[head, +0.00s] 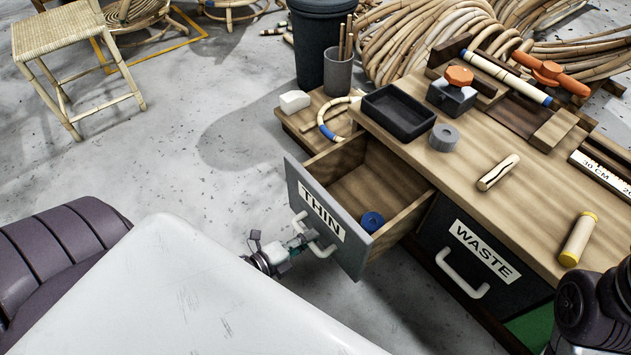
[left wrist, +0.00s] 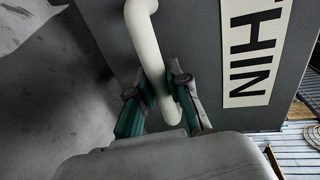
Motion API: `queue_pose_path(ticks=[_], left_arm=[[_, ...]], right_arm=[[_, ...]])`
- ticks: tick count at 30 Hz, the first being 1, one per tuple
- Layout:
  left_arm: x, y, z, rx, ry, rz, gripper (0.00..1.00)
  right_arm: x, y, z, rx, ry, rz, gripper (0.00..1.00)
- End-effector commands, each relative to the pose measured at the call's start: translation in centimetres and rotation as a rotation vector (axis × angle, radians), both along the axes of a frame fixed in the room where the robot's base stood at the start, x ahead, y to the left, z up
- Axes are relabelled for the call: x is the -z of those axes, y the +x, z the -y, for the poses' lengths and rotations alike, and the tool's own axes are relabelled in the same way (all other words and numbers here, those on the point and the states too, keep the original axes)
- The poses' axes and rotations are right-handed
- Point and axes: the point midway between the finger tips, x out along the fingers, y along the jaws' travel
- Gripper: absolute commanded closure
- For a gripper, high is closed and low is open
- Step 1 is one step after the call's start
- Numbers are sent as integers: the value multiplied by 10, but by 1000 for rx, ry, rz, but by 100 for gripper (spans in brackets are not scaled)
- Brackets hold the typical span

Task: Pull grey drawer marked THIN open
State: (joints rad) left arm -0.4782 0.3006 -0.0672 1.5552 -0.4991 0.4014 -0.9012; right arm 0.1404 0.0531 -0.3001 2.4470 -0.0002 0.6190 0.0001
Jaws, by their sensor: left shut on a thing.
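The grey drawer marked THIN (head: 342,256) stands pulled out of the wooden bench, its inside showing. A blue roll (head: 371,221) lies in it. My left gripper (head: 304,240) is at the white handle (head: 321,249) on the drawer's front. In the left wrist view the fingers (left wrist: 166,100) are shut on the white handle (left wrist: 143,35), one on each side, with the THIN label (left wrist: 256,50) to the right. My right arm shows at the lower right edge of the head view; its gripper is out of the frame.
A drawer marked WASTE (head: 455,274) is shut beside it. The bench top (head: 470,190) holds a black tray (head: 398,112), a grey ring (head: 443,137) and rattan pieces. A stool (head: 62,40) stands far left. The floor in front of the drawer is clear.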

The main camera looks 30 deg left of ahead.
Motion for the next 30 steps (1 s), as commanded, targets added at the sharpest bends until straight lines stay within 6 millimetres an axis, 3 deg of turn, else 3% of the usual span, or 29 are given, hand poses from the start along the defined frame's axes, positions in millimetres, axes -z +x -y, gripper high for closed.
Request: queue_pose_path(ticks=[10,11,15,25,30], left_arm=[[1,-1,-1,-2,1,-2,100],[1,-1,-1,-2,1,-2,81],[1,-1,-1,-2,1,-2,58],[0,-2,-1,-1,1,-1,57],[-3,-20,-7,0,0,-3,57]], right_arm=[[0,0,0,0,0,-1,60],[0,0,0,0,0,-1,60],[0,0,0,-1,0,-1,60],[0,0,0,1,-1,1,60],[0,0,0,1,0,0,60]])
